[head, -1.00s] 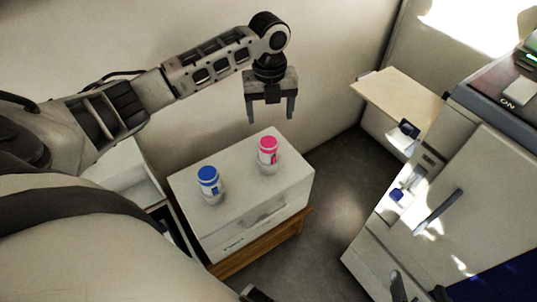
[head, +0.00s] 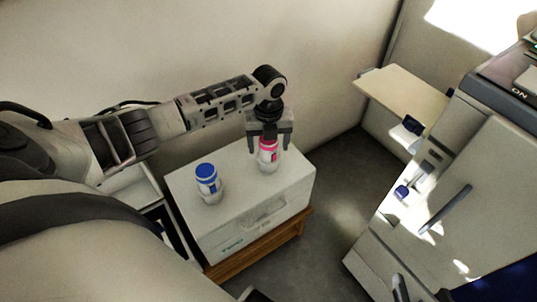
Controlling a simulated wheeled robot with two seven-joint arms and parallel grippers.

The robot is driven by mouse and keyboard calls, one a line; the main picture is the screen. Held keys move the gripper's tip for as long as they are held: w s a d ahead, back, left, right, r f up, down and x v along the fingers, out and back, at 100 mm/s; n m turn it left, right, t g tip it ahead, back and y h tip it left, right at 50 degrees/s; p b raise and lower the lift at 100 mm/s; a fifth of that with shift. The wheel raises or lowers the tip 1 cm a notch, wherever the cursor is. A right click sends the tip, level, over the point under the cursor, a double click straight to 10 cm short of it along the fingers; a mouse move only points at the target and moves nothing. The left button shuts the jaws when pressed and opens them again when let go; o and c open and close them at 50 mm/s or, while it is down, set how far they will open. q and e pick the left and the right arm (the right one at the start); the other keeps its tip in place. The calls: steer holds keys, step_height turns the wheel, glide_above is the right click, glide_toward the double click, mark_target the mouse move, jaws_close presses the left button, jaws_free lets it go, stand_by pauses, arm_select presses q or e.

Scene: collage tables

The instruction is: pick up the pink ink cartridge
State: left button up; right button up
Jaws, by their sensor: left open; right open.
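The pink ink cartridge (head: 268,158) stands upright on top of a white cabinet, with a pink cap and a clear-white lower part. My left gripper (head: 269,152) is directly above it, pointing down, with its open fingers on either side of the cartridge's upper part. The top of the cap is partly hidden by the gripper. I cannot tell whether the fingers touch it. My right gripper is not in view.
A blue-capped cartridge (head: 208,182) stands on the white cabinet (head: 237,194), to the left of the pink one. A wall is behind the cabinet. A large printer (head: 431,197) with a beige tray (head: 399,92) stands at the right, with floor between.

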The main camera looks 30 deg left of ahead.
arm_select(q)
step_height(320, 180, down, 2)
steer(key=c, duration=1.1)
steer(key=shift+c, duration=0.2)
steer(key=shift+r, duration=0.15)
